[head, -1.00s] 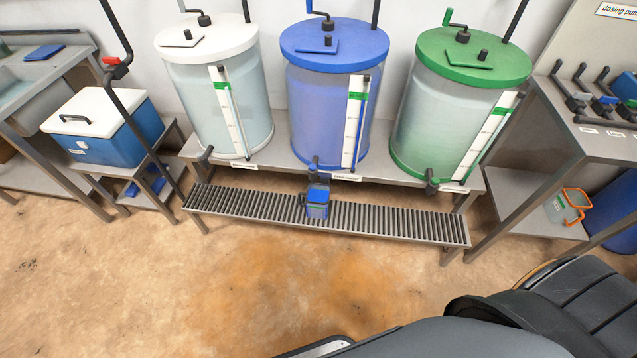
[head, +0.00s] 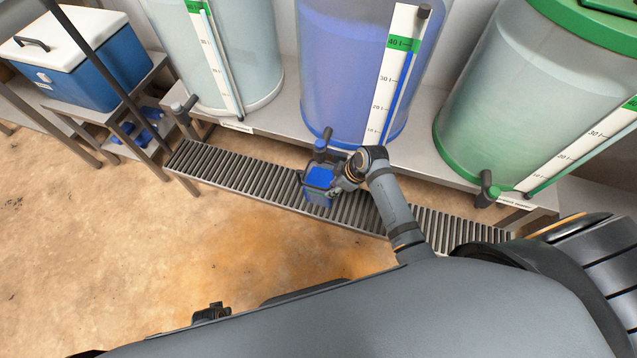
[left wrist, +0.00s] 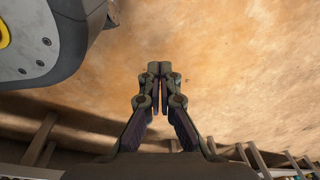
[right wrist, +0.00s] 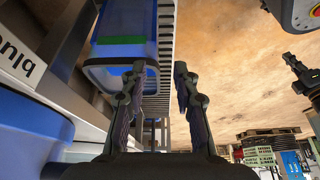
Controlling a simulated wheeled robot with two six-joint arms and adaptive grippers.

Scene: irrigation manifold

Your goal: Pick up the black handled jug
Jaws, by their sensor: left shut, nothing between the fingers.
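The black handled jug (head: 319,178), a clear jug with blue in it, stands on the slatted grate under the blue tank's tap. In the right wrist view the jug (right wrist: 122,45) shows a green band and fills the upper left; its handle cannot be made out there. My right gripper (head: 338,184) is at the jug's right side. In the right wrist view this gripper (right wrist: 157,82) is open with nothing clearly between its fingers; the left finger overlaps the jug. My left gripper (left wrist: 159,72) is shut and empty over bare floor.
The slatted grate (head: 240,180) runs in front of the bench. A white tank (head: 235,60), a blue tank (head: 335,70) and a green-lidded tank (head: 520,90) stand behind it. The blue tank's tap (head: 322,142) hangs close above the jug. A blue cooler (head: 85,75) is at left.

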